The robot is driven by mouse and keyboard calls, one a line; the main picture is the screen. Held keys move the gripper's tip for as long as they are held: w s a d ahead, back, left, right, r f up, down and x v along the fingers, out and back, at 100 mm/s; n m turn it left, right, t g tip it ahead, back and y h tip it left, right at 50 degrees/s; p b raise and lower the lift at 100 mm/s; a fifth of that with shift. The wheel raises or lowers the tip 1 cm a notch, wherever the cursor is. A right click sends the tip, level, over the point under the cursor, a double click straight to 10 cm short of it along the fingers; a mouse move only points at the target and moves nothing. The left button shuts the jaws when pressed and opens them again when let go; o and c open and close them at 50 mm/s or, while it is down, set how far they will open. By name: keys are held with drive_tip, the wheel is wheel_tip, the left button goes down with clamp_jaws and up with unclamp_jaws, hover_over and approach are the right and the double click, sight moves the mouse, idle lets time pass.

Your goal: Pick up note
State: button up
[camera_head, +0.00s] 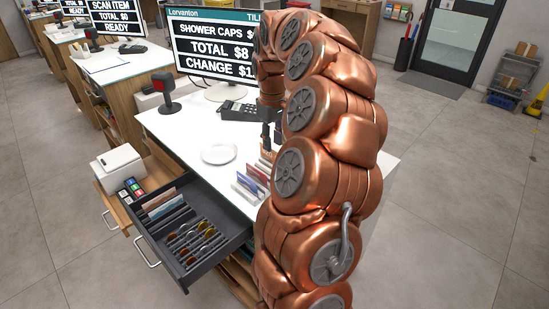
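An open dark cash drawer (239,232) juts from the counter at the lower left. Banknotes (160,201) in pale blue and reddish tones lie in its upper-left slots; coins (190,250) fill the slots in front. I cannot tell which note the task means. My copper arm curves over the counter's right side. My gripper (267,136) points down, dark and small, above the counter beside the card terminal. The arm partly hides it, and its fingers are too small to tell open from shut. I see no note in it.
The white counter (185,131) holds a round white dish (219,153), a card terminal (240,111), a scanner (167,91), a till screen (215,45) and a rack of upright cards (249,187). A white printer (120,168) stands left of the drawer. Floor is clear at left.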

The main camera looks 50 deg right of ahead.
sight(274, 153)
drive_tip(key=shift+s+f+p, duration=0.15)
drive_tip(key=shift+f+p, duration=0.35)
drive_tip(key=shift+f, duration=0.65)
drive_tip(key=shift+s+f+p, duration=0.15)
drive_tip(key=shift+f+p, duration=0.3)
drive_tip(key=shift+f, duration=0.65)
clamp_jaws()
